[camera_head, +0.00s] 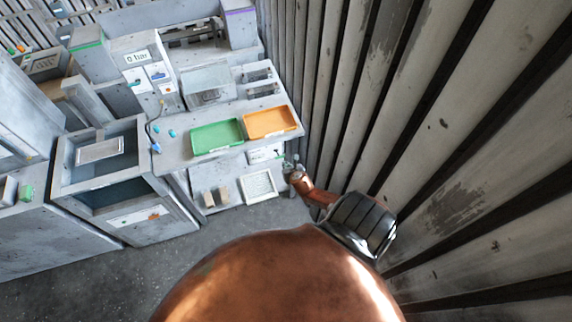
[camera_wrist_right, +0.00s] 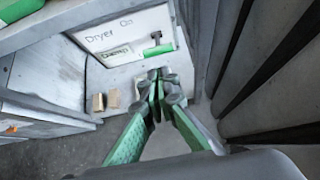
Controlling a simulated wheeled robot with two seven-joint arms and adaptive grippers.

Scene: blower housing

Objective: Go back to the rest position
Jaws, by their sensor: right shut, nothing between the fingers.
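My right gripper (camera_head: 290,164) is small in the head view, at the end of my copper arm, low beside the right end of the workbench. In the right wrist view its green and grey fingers (camera_wrist_right: 158,82) are closed together with nothing between them. They point toward the bench front below a panel labelled "Dryer On" (camera_wrist_right: 125,32). I cannot tell from these views whether the fingertips touch anything. My left gripper is in neither view.
A green tray (camera_head: 216,136) and an orange tray (camera_head: 270,123) sit on the workbench (camera_head: 176,150). A corrugated metal wall (camera_head: 455,120) runs close along the right. Two small tan blocks (camera_wrist_right: 105,101) show under the bench. Grey floor (camera_head: 130,268) is open at the lower left.

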